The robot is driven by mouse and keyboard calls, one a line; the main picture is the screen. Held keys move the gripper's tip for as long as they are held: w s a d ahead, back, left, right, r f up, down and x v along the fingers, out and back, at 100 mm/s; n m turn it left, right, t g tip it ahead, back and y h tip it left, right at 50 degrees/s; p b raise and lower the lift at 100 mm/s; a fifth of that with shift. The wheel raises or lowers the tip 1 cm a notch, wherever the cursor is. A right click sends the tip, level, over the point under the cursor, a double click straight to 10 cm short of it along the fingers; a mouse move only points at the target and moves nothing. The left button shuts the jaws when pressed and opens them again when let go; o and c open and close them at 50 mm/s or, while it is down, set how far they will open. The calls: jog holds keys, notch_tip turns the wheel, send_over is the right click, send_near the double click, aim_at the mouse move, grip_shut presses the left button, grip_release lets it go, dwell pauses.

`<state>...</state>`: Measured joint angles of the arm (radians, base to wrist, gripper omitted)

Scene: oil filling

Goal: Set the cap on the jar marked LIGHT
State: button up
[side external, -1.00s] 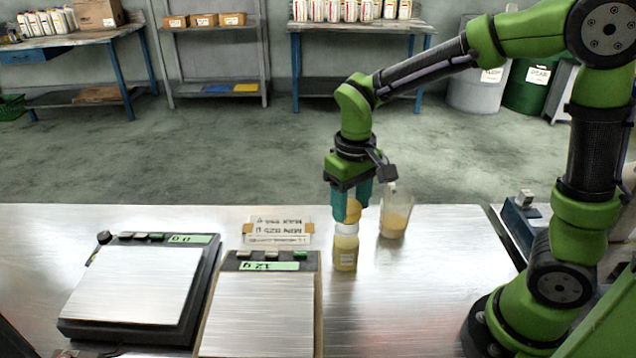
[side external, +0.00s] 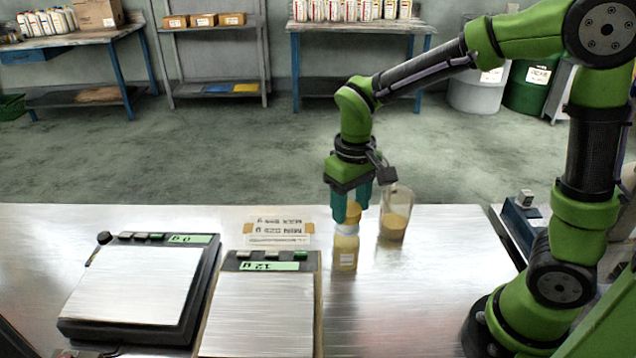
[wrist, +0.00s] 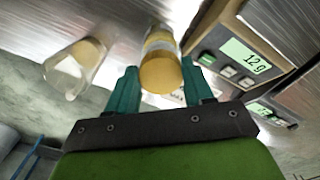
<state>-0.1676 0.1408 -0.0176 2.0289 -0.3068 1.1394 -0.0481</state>
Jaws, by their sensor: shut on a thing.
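The small jar (side external: 345,256) stands upright on the metal bench, with amber contents and a pale label too small to read. My gripper (side external: 350,208) points down over it, shut on the yellow cap (side external: 351,214). The cap is in line with the jar's white neck and close on top of it; I cannot tell if it is fully seated. In the wrist view, the cap (wrist: 160,74) is between the fingers of my gripper (wrist: 160,82), with the jar (wrist: 158,40) behind it. The fingers hide part of the cap.
A clear beaker (side external: 395,218) with amber liquid stands just right of the jar. The scale reading 12 g (side external: 262,310) is to the left, and another scale reading 0 g (side external: 130,285) is beyond it. A card (side external: 278,232) lies behind.

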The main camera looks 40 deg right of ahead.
jog(key=shift+f, duration=0.55)
dwell(0.9)
jog(key=o, duration=1.4)
jog(key=shift+r, duration=0.1)
jog(key=shift+r, duration=2.95)
